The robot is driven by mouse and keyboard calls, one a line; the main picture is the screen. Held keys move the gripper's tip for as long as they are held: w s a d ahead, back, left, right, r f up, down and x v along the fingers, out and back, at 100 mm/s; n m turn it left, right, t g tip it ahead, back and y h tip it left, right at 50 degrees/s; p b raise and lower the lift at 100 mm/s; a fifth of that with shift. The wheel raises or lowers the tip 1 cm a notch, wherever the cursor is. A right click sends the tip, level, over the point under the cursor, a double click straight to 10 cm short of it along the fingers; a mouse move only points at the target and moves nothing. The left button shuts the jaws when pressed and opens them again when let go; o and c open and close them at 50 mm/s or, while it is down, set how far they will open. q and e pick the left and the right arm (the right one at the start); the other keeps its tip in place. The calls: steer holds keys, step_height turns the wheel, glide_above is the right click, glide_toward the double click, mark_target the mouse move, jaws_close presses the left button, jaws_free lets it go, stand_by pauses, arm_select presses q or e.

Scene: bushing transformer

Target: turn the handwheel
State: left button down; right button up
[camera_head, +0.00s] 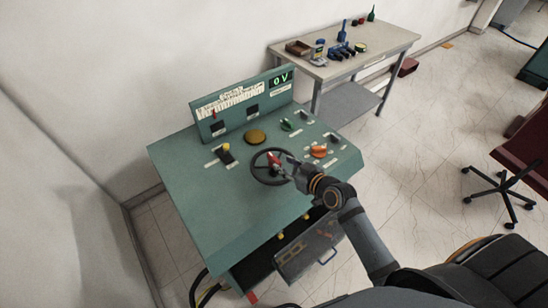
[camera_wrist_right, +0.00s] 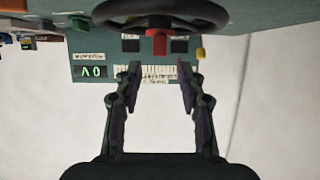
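The dark handwheel (camera_head: 257,177) stands on the sloping top of the green control desk (camera_head: 190,180). It also shows at the top edge of the right wrist view (camera_wrist_right: 118,10), upside down, with a red part at its middle. My right gripper (camera_head: 279,166) is at the wheel's right side in the head view and covers part of the rim. In the right wrist view its two fingers (camera_wrist_right: 159,72) are apart with nothing between them, and the wheel lies beyond the fingertips. Contact with the wheel cannot be made out. My left gripper is not in view.
The desk carries a yellow-brown button (camera_head: 255,136), a green knob (camera_head: 287,125), an orange knob (camera_head: 319,151) and a yellow-tipped lever (camera_head: 226,153). A display (camera_head: 281,80) reads 0 V. A workbench (camera_head: 385,45) with small items stands behind.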

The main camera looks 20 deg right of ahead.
mark_target(275, 159)
steer(key=p+x, duration=0.1)
steer(key=x, duration=0.6)
steer(key=shift+w+f, duration=0.1)
jaws_close()
